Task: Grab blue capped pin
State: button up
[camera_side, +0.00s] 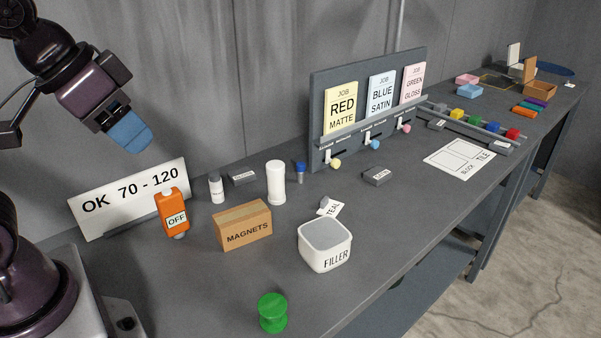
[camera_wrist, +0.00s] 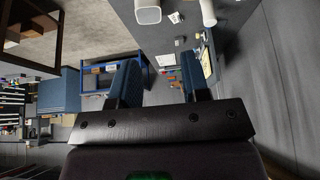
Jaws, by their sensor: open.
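The blue capped pin (camera_side: 300,173) stands upright on the grey bench in the side view, a small grey body under a blue cap. It is just right of the white cylinder (camera_side: 276,183) and left of the job board. My gripper (camera_side: 135,141) is raised at the upper left, well apart from the pin. In the wrist view my gripper (camera_wrist: 161,62) shows two blue fingers spread apart with nothing between them. I cannot make out the pin for certain in the wrist view.
A white bottle (camera_side: 216,188), an orange OFF device (camera_side: 173,212), a MAGNETS box (camera_side: 243,225) and a FILLER tub (camera_side: 325,244) stand near the pin. The job board (camera_side: 318,112) rises behind right. A green knob (camera_side: 273,312) is in front. Bench front-left is mostly clear.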

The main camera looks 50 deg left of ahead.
jog(key=shift+o, duration=1.2)
